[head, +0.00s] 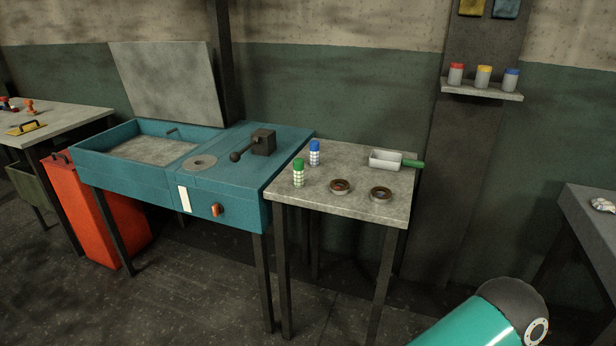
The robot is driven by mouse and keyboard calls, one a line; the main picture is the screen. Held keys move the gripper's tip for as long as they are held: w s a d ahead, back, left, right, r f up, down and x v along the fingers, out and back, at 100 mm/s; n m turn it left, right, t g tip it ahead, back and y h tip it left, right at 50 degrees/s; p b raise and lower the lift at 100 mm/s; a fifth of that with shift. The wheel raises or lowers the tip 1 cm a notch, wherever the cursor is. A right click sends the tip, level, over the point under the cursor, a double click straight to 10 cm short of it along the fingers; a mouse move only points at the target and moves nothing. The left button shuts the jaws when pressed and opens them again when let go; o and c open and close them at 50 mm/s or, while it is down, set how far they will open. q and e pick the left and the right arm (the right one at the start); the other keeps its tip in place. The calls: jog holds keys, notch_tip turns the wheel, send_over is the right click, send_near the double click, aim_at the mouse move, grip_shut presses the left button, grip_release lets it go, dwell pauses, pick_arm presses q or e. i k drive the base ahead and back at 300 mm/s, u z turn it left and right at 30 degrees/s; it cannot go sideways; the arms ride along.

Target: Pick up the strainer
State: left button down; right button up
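The small grey-topped table (345,206) holds several things. A white rectangular pan with a green handle (385,159) lies at its back right, handle pointing right. A white checkered cylinder with a green cap (299,174) and one with a blue cap (315,154) stand upright at its left. I cannot tell for certain which of these is the strainer; the checkered sides may be mesh. Two dark-centred rings (340,187) (381,194) lie near the front. Neither of my grippers is in view; only a teal arm link of mine shows at the bottom right.
A teal cabinet (240,190) with a raised grey lid (168,83) adjoins the table's left. A red bin (95,215) stands further left. A wall shelf (480,90) holds three capped jars. Another table (590,215) is at the right edge. Open floor lies in front.

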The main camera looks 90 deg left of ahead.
aim_at(298, 163)
jog(key=z, duration=0.65)
jog(key=i, duration=0.15)
jog(key=u, duration=2.1)
jog(key=i, duration=0.25)
jog(key=u, duration=1.8)
jog(key=k, duration=0.6)
jog(key=u, duration=0.4)
jog(key=i, duration=1.6)
jog(key=z, duration=0.45)
